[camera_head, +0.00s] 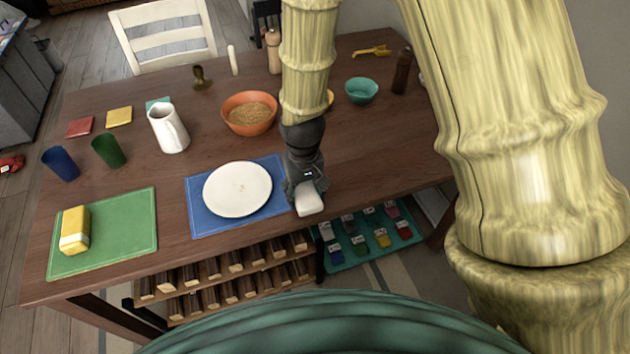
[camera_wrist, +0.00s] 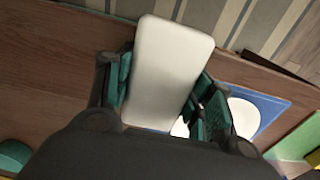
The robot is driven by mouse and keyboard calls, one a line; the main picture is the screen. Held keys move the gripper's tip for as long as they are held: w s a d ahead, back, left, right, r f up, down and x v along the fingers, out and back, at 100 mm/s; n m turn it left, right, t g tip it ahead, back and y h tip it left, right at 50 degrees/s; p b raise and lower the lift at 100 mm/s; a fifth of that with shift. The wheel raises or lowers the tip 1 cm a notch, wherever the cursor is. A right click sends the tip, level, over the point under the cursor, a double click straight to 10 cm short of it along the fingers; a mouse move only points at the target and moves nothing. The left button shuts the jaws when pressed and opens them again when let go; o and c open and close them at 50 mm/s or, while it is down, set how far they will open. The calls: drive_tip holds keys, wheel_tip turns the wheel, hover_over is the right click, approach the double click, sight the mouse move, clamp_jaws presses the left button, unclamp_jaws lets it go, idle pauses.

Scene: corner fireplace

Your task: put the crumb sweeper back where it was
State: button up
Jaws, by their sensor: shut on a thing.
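The crumb sweeper appears to be the white, rounded block (camera_head: 309,203) in my gripper (camera_head: 305,190), close to the table's front edge, just right of the blue placemat. In the wrist view the white block (camera_wrist: 170,72) lies between the two dark green fingers of my gripper (camera_wrist: 165,90), which are shut on it. I cannot tell whether it touches the table. A white plate (camera_head: 238,189) lies on the blue placemat (camera_head: 200,220) to the left of my gripper; part of both also shows in the wrist view.
An orange bowl (camera_head: 249,127) of grain, a white pitcher (camera_head: 168,128), a teal bowl (camera_head: 361,90) and a brown bottle (camera_head: 402,72) stand farther back. A green mat (camera_head: 125,240) with a yellow block (camera_head: 75,231) lies left. Bare wood (camera_head: 375,140) is free right of my gripper.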

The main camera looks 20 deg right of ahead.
drive_tip(key=shift+s+a+f+b, duration=0.25)
drive_tip(key=shift+s+b, duration=0.2)
drive_tip(key=shift+s, duration=0.1)
drive_tip(key=shift+s+a+f+b, duration=0.2)
drive_tip(key=shift+s+b, duration=0.2)
drive_tip(key=shift+s, duration=0.15)
drive_tip(key=w+d+p, duration=0.1)
drive_tip(key=w+d, duration=0.1)
drive_tip(key=w, duration=0.2)
drive_tip(key=w+d+f+p, duration=0.1)
drive_tip(key=w+d, duration=0.1)
drive_tip(key=w, duration=0.3)
drive_tip(key=w+d+p, duration=0.1)
drive_tip(key=w+d, duration=0.1)
drive_tip(key=w, duration=0.3)
drive_tip(key=shift+d+f, duration=0.2)
drive_tip(key=shift+d, duration=0.2)
drive_tip(key=shift+f+p, duration=0.6)
drive_tip(key=shift+f, duration=1.15)
drive_tip(key=shift+f, duration=0.15)
drive_tip(key=o, duration=1.2)
drive_tip(key=shift+w, duration=0.1)
drive_tip(key=shift+c, duration=0.2)
wheel_tip(320, 180, up, 12)
drive_tip(key=b, duration=0.2)
